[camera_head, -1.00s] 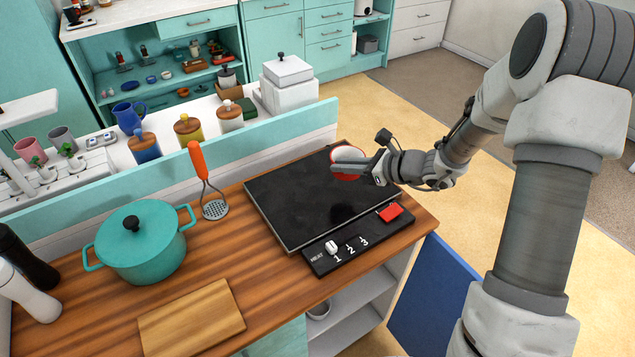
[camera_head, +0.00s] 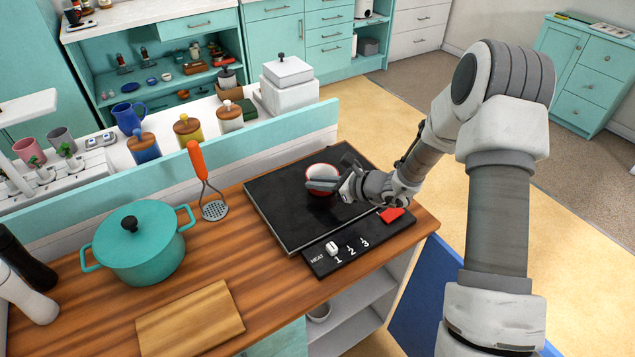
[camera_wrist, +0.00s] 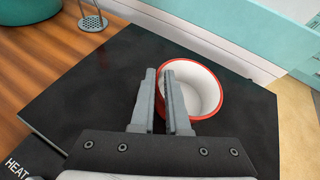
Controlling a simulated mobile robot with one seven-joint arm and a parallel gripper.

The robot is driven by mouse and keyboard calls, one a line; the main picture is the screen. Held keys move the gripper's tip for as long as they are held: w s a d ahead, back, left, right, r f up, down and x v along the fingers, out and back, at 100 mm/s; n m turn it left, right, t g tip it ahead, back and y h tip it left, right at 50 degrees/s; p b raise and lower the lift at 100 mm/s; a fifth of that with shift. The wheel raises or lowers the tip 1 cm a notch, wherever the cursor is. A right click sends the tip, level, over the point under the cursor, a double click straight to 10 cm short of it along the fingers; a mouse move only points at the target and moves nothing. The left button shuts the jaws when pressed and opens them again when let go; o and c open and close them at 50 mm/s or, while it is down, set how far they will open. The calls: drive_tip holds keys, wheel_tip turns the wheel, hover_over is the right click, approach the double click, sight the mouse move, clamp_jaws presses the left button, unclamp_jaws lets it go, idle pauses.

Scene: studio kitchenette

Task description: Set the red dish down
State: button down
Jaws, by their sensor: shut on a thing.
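The red dish (camera_head: 321,173), red outside and white inside, is at my gripper (camera_head: 325,184) over the black cooktop (camera_head: 290,222). In the wrist view the dish (camera_wrist: 203,92) looks upright and empty. My gripper (camera_wrist: 165,75) is shut on the dish's near left rim, with its fingers close together. The dish is low over the cooktop (camera_wrist: 95,100). I cannot tell whether its base touches the surface, as the fingers hide part of it.
A teal pot (camera_head: 140,240) stands on the wooden counter to the left. A masher (camera_head: 208,185) with an orange handle is beside the cooktop's left edge. A heat control strip (camera_head: 345,252) runs along the front. Much of the cooktop's left side is bare.

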drive_tip(key=c, duration=0.9)
unclamp_jaws()
